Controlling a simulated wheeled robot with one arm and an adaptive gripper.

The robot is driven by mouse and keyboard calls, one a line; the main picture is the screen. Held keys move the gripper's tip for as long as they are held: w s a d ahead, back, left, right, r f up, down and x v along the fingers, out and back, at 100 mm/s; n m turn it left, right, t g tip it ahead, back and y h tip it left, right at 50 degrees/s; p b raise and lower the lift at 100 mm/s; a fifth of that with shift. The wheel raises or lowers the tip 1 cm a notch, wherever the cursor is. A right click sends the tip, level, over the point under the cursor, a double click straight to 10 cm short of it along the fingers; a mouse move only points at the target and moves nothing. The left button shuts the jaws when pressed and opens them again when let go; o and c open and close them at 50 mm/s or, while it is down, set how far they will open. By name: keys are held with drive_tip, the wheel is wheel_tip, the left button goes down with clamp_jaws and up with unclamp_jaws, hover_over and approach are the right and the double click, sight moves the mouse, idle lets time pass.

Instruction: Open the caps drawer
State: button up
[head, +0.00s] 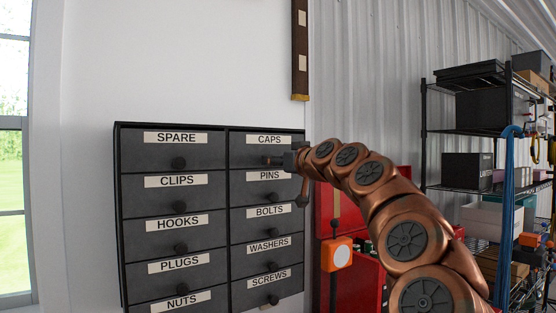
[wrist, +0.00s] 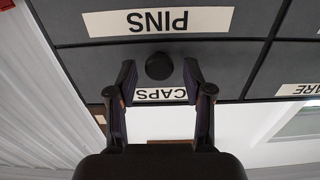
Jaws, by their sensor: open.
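The caps drawer (head: 242,155) is the top drawer of the cabinet's right column and looks shut, flush with its neighbours. Its CAPS label (head: 269,140) is readable above my gripper (head: 278,160), which hides the drawer's knob in the head view. The wrist view is upside down. My gripper (wrist: 159,77) is open, with one finger on each side of the knob. A gap shows on both sides; I cannot tell the exact depth.
The dark cabinet (head: 119,220) holds two columns of labelled drawers, all looking shut. The pins drawer (head: 238,189) is directly below caps. A red cabinet (head: 323,210) and an orange-and-white box (head: 336,254) stand to the right. Loaded shelves (head: 465,133) are at far right.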

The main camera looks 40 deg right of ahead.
clamp_jaws()
idle(0.3)
drive_tip(key=shift+f, duration=0.1)
